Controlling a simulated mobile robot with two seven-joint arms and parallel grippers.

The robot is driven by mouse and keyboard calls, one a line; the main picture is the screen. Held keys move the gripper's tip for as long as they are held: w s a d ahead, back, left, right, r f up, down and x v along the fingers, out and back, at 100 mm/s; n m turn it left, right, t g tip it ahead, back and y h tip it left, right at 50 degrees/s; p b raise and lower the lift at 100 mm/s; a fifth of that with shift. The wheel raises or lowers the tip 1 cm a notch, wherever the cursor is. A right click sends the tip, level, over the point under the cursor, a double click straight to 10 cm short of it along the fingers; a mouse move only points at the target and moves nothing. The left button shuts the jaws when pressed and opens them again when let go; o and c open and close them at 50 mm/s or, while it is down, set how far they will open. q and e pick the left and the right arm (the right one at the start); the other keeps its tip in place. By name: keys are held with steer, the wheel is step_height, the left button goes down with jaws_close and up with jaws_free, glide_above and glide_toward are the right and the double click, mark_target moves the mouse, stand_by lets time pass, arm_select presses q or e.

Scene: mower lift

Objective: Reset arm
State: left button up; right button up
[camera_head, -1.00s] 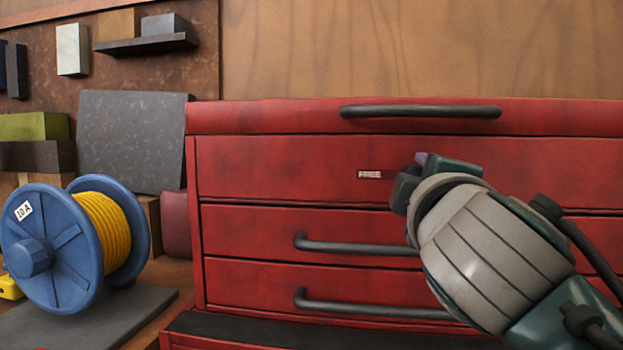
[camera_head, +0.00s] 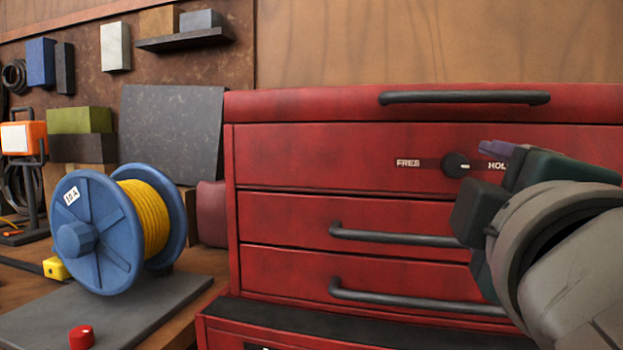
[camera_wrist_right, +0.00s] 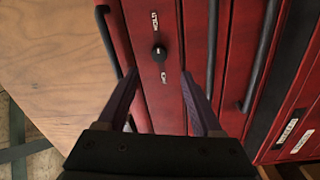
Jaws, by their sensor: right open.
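The red tool chest (camera_head: 300,155) fills the middle and right of the head view. Its upper drawer front carries a black round knob (camera_head: 456,165) between a FREE label (camera_head: 408,163) and a partly covered label starting HOL. My right arm comes in from the right; its gripper (camera_head: 497,150) stands in front of the chest, just right of the knob. In the right wrist view the gripper (camera_wrist_right: 160,85) is open, its two purple fingers apart with nothing between them. The knob (camera_wrist_right: 158,52) shows beyond the fingertips, clear of them. My left gripper is not in view.
A blue cable reel (camera_head: 95,230) with yellow cable stands on a grey mat (camera_head: 130,310) at left. A red button (camera_head: 82,338) sits on the mat's front. Black drawer handles (camera_head: 395,235) stick out from the chest. An orange device (camera_head: 22,138) stands far left.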

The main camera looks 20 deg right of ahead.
steer(key=shift+s+a, duration=0.15)
steer(key=shift+s, duration=0.1)
steer(key=s+f+m+g+y+p, duration=0.55)
steer(key=s+f+g+p, duration=0.2)
steer(key=p, duration=0.25)
steer(key=s+a+f+m+g+y+p, duration=0.1)
steer(key=s+a+g+y+p, duration=0.15)
steer(key=s, duration=0.35)
steer(key=s+a+m+g+y+p, duration=0.1)
steer(key=s+a+g+y+p, duration=0.1)
steer(key=s+p, duration=0.25)
step_height(320, 180, up, 36)
steer(key=p, duration=3.5)
steer(key=shift+s+a+r+p, duration=0.15)
steer(key=shift+s+a+p, duration=0.05)
steer(key=shift+p, duration=0.2)
steer(key=shift+n, duration=0.25)
